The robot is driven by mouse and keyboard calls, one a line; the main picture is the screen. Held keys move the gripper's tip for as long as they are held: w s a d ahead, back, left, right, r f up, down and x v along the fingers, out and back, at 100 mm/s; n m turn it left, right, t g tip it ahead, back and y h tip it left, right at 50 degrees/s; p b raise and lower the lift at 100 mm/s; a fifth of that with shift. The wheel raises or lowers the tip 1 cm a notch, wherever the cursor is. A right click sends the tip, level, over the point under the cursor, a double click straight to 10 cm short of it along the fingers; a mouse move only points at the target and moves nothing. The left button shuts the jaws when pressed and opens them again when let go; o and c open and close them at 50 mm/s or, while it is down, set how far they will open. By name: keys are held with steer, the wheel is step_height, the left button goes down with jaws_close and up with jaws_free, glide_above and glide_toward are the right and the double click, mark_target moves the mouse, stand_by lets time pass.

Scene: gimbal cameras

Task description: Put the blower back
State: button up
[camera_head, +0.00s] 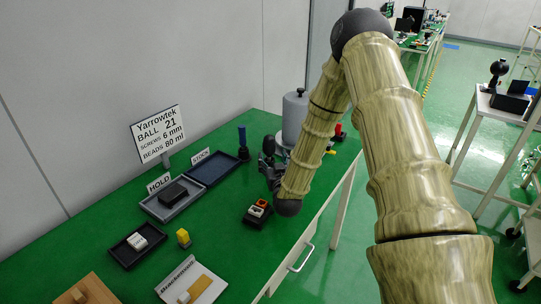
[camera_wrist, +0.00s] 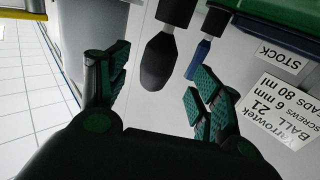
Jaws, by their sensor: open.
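The blower, as I take it, is a dark rounded bulb on a narrower dark stem (camera_wrist: 159,62) in the wrist view. That view is upside down, so the bulb is its upper end. In the head view its dark top (camera_head: 269,145) shows just beyond my gripper, and its lower part is hidden. My gripper (camera_wrist: 158,88) is open, its green-padded fingers on either side of the bulb in the picture. It looks empty; I cannot tell whether a finger touches the bulb. In the head view my gripper (camera_head: 268,168) is low over the back half of the green table (camera_head: 215,222).
A blue-handled tool (camera_head: 243,141) stands beside the STOCK tray (camera_head: 232,160). The HOLD tray (camera_head: 150,205) holds a dark block. A grey canister (camera_head: 295,118) stands behind my arm. A black box with orange and white parts (camera_head: 257,214) is near the front edge. A sign (camera_head: 158,134) stands behind.

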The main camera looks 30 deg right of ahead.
steer(key=shift+b+v, duration=0.3)
steer(key=shift+v, duration=2.1)
